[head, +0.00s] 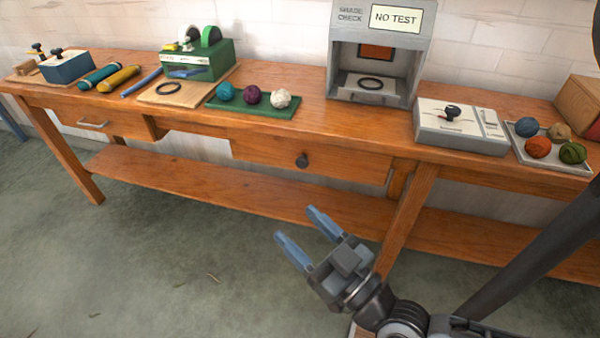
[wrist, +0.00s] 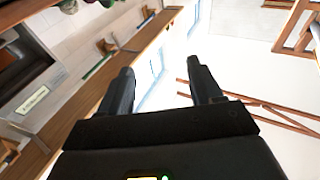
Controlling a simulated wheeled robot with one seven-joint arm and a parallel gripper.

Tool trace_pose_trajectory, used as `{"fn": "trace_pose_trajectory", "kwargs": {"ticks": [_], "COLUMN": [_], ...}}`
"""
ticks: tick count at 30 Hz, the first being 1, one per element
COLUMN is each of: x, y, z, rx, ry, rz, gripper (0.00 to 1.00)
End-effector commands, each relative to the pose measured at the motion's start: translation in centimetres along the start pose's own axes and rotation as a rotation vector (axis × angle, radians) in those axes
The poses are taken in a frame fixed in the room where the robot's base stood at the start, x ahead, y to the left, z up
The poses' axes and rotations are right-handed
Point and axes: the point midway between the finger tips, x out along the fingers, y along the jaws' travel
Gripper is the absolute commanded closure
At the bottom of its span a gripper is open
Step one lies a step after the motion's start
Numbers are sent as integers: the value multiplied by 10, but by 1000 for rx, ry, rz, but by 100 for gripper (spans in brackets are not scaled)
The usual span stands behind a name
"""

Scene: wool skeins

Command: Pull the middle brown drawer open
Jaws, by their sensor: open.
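The middle brown drawer (head: 265,151) is set under the front of the wooden bench, with a round dark knob (head: 302,160) on its front. Its front looks about flush with the bench, so it appears closed. My gripper (head: 295,223) is open and empty, in front of and below the drawer in the head view, with its blue-grey fingers pointing toward the bench. Its fingers do not touch the knob. In the wrist view my gripper (wrist: 160,72) shows both dark fingers apart with nothing between them. A dark knob-like shape (wrist: 106,46) shows by the bench front there.
Another drawer with a bar handle (head: 93,124) is at the left. A green tray (head: 225,104) of wool balls, a grey shade-check booth (head: 372,97) and a white box (head: 440,132) stand on the bench top. A bench leg (head: 408,222) rises right of my gripper. Floor before the drawer is clear.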

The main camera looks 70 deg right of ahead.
Motion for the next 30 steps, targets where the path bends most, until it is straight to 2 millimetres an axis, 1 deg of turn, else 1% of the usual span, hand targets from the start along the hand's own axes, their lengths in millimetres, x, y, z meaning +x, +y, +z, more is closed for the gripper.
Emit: {"fn": "trace_pose_trajectory", "kwargs": {"ticks": [1, 5, 6, 8, 9, 12, 15, 18, 21, 26, 30], "x": [19, 57, 68, 85, 94, 116, 133, 144, 150, 156, 165], "y": [11, 45, 56, 72, 83, 106, 122, 132, 138, 146, 162], "z": [19, 55, 67, 85, 97, 125, 150, 166, 177, 182, 184], "rx": [-4, -32, -41, -53, -61, -76, -85, -88, -91, -92, -92], "ry": [40, 86, 88, 82, 70, 17, -53, -118, -166, -193, -192], "rz": [84, 315, 389, 502, 577, 746, 880, 972, 1025, 1053, 1052], "gripper": [35, 35, 35, 35, 35, 35, 35, 35, 35, 35, 35]}}
